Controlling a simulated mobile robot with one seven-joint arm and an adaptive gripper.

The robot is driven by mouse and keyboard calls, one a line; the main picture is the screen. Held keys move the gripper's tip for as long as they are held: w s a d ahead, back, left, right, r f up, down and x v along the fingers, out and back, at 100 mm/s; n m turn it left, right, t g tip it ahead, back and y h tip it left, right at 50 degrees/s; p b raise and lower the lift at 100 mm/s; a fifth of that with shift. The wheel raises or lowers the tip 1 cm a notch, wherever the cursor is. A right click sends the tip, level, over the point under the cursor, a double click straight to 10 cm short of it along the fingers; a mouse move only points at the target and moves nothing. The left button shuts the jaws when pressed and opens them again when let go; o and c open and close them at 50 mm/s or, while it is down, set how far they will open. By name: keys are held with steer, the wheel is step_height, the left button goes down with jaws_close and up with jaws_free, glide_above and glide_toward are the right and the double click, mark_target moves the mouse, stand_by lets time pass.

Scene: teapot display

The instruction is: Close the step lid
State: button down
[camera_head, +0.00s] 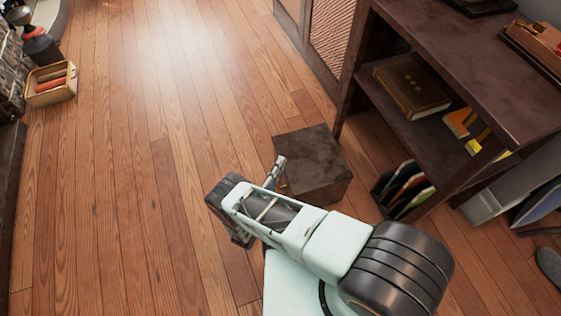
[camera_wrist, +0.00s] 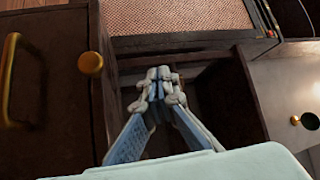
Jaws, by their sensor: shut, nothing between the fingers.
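A dark brown step box (camera_head: 314,168) stands on the wood floor in the head view, just beyond my arm. Its flat top (camera_head: 303,150) faces up, and my arm covers part of its near left side. I cannot tell how far its lid stands open. In the wrist view my gripper (camera_wrist: 159,78) has its two fingertips together, with nothing between them. It is in front of a dark recess (camera_wrist: 205,95) between brown panels. I cannot tell whether it touches anything.
A brown shelf unit (camera_head: 455,75) stands right of the box, with a book (camera_head: 410,86) on its shelf and several upright folders (camera_head: 404,188) low down. The wrist view shows a gold knob (camera_wrist: 91,64) and a gold handle (camera_wrist: 10,80).

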stand_by(0.6)
step_height(320, 180, up, 10)
stand_by(0.6)
